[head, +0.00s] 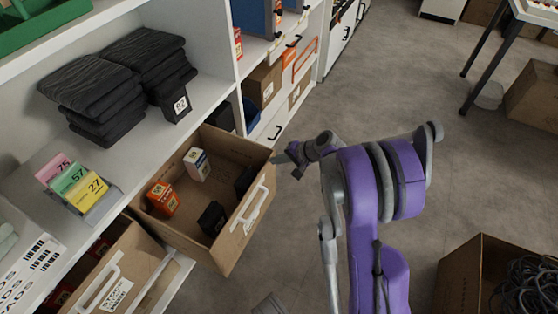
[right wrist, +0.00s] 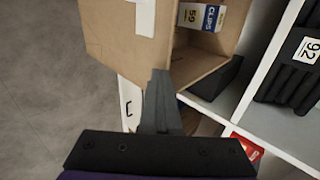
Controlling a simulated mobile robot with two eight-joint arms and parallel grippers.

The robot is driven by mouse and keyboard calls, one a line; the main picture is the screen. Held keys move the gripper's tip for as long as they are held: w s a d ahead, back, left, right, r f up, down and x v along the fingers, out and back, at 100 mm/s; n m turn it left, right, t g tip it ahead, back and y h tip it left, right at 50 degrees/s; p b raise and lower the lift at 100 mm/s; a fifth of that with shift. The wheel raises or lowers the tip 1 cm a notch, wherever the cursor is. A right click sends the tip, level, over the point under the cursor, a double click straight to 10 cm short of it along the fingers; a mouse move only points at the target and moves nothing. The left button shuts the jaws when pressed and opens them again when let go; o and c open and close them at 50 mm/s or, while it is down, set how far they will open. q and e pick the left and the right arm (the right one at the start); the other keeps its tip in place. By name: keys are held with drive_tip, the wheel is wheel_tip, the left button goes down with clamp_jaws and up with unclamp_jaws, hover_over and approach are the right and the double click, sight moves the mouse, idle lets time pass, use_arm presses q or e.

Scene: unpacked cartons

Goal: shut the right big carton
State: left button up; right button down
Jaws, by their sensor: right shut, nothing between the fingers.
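The right big carton (head: 233,246) is a brown, open-topped box pulled out past the shelf edge, with a white handle (head: 250,208) on its front. Several small boxes lie inside, among them an orange one (head: 163,198) and a white one (head: 197,164). My right gripper (head: 281,158) is shut and empty beside the carton's upper right front corner. In the right wrist view its closed fingers (right wrist: 160,98) overlap the lower edge of the carton (right wrist: 112,38); I cannot tell whether they touch. My left gripper is not in view.
Another open carton (head: 150,255) with a white handle sticks out at the lower left. Black folded stacks (head: 95,95) and numbered coloured cards (head: 78,187) are on the shelf above. A carton of black cables (head: 465,270) stands at the lower right. Grey floor (head: 300,250) is clear around my arm.

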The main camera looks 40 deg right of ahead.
drive_tip(key=w+a, duration=0.5)
drive_tip(key=w, duration=0.6)
drive_tip(key=w+a, duration=0.4)
drive_tip(key=w, duration=0.8)
drive_tip(key=shift+w+a, duration=0.3)
drive_tip(key=shift+a, duration=0.1)
drive_tip(key=shift+r, duration=0.1)
drive_tip(key=shift+s+p, duration=0.1)
drive_tip(key=shift+p, duration=0.2)
